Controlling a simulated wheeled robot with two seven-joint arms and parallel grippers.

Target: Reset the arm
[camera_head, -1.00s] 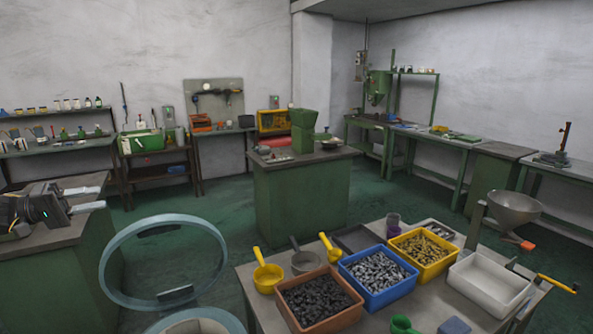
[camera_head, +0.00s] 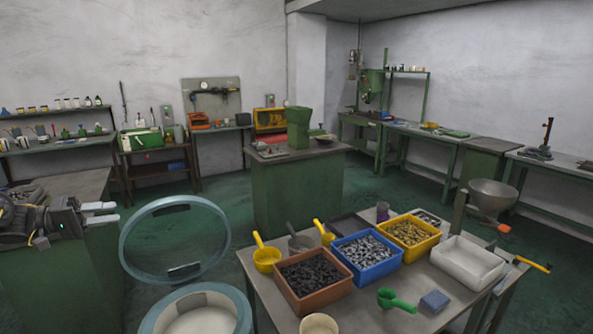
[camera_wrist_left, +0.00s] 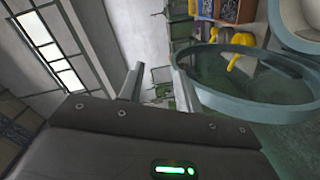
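My left gripper (camera_head: 102,212) is at the left edge of the head view, beside the left green cabinet, with its fingers pointing right. In the left wrist view its two fingers (camera_wrist_left: 155,85) stand apart with nothing between them, so it is open and empty. No object is held. My right gripper does not show in either view.
A table (camera_head: 395,290) at front right carries an orange bin (camera_head: 330,302), a blue bin (camera_head: 385,268), a yellow bin (camera_head: 432,245), a white tray (camera_head: 468,262) and scoops. A blue-grey ring (camera_head: 127,240) stands right of my gripper. Green floor lies beyond.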

